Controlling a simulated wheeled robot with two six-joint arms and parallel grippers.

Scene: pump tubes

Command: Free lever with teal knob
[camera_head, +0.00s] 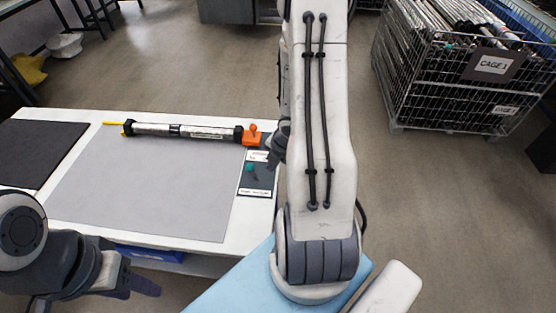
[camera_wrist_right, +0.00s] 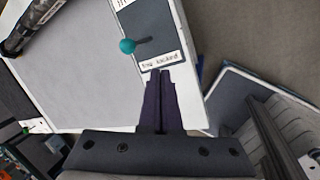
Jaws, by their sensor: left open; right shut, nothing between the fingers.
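The lever's teal knob (camera_wrist_right: 128,46) shows in the right wrist view on a dark panel, with a short dark stem to its right. A label reading "tray locked" (camera_wrist_right: 160,61) is beside it. In the head view the teal knob (camera_head: 250,167) sits on the panel (camera_head: 257,181) at the table's right edge. My right gripper (camera_wrist_right: 163,73) is shut and empty, its fingertips below the label and apart from the knob. In the head view my right arm hides most of that gripper. My left gripper (camera_head: 150,284) is open at the lower left, away from the lever.
A pump tube (camera_head: 185,131) with an orange end piece (camera_head: 251,136) lies along the back of the grey mat (camera_head: 140,190) on the white table (camera_head: 245,213). A dark mat (camera_head: 35,150) is at the left. A wire cage (camera_head: 450,85) of tubes stands at the back right.

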